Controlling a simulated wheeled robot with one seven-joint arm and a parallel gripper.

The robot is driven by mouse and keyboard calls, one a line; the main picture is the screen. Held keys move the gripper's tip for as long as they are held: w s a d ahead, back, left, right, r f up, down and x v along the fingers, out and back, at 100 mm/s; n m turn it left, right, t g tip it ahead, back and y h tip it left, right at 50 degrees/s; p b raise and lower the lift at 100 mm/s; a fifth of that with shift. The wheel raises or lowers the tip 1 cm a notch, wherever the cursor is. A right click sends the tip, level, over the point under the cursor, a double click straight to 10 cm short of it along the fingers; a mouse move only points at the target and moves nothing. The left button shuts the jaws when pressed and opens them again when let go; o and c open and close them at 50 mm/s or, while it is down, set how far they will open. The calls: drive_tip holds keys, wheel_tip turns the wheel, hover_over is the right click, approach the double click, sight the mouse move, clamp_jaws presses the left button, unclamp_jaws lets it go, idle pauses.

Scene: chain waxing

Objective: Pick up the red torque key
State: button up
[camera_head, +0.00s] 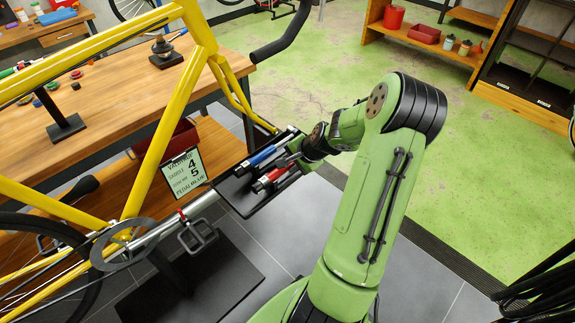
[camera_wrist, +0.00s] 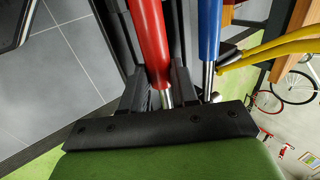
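The red torque key (camera_head: 270,178) lies on a black tray (camera_head: 236,189) beside the bike stand. In the wrist view its red handle (camera_wrist: 150,40) runs from the top edge down to a short silver shaft between my fingers. My gripper (camera_wrist: 158,82) is at the key, one black finger on each side of it; whether they press on it I cannot tell. In the head view my gripper (camera_head: 291,153) reaches over the tray's right side, its fingers hard to make out. A blue-handled tool (camera_head: 258,157) lies beside the red key, close to my right finger in the wrist view (camera_wrist: 208,35).
A yellow bike frame (camera_head: 165,125) stands left of the tray, with a pedal (camera_head: 197,236) in front of it. A wooden workbench (camera_head: 110,100) is behind. A shelf (camera_head: 425,42) stands at the back right. The green floor (camera_head: 460,150) is open on the right.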

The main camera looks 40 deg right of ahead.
clamp_jaws()
